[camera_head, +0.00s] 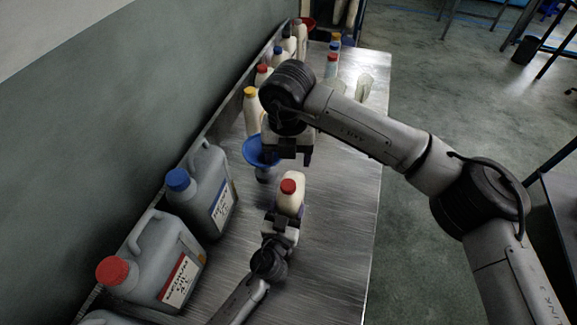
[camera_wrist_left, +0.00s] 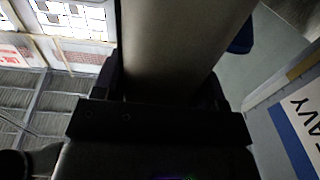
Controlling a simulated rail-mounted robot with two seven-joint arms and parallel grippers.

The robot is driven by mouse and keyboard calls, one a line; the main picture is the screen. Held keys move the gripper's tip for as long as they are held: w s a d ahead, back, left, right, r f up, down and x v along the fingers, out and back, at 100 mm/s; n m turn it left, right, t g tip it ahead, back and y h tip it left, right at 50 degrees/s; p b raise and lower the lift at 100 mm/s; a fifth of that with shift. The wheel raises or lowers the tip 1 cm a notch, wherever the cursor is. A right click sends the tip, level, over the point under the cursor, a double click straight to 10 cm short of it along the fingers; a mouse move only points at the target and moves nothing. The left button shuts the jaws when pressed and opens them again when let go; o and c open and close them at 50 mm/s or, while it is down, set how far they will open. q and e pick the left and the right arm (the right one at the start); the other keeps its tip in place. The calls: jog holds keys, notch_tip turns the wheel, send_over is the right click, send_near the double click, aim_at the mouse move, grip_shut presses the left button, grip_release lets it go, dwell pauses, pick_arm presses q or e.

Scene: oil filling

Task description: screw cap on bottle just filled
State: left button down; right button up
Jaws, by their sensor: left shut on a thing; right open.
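A cream bottle (camera_head: 290,204) stands upright near the middle of the metal table. A red cap (camera_head: 288,186) sits on its top; I cannot tell how tightly. My left gripper (camera_head: 284,218) is shut on the bottle from the near side. In the left wrist view the bottle's pale body (camera_wrist_left: 180,45) fills the space between the fingers. My right gripper (camera_head: 293,158) is open, above and just beyond the bottle, pointing down. It appears empty and apart from the red cap.
A blue funnel (camera_head: 261,151) stands left of the right gripper, near a yellow-capped bottle (camera_head: 251,108). Large grey jugs with a blue cap (camera_head: 178,180) and a red cap (camera_head: 112,270) line the wall. Several small bottles stand at the far end. The table's right side (camera_head: 345,235) is clear.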

jog(key=shift+r, duration=0.95)
pick_arm(q)
jog(key=shift+c, duration=0.5)
grip_release()
jog(key=shift+s, duration=0.1)
jog(key=v, duration=1.3)
jog(key=shift+s+a, duration=0.2)
jog(key=shift+s, duration=0.1)
pick_arm(e)
jog(key=shift+f, duration=0.1)
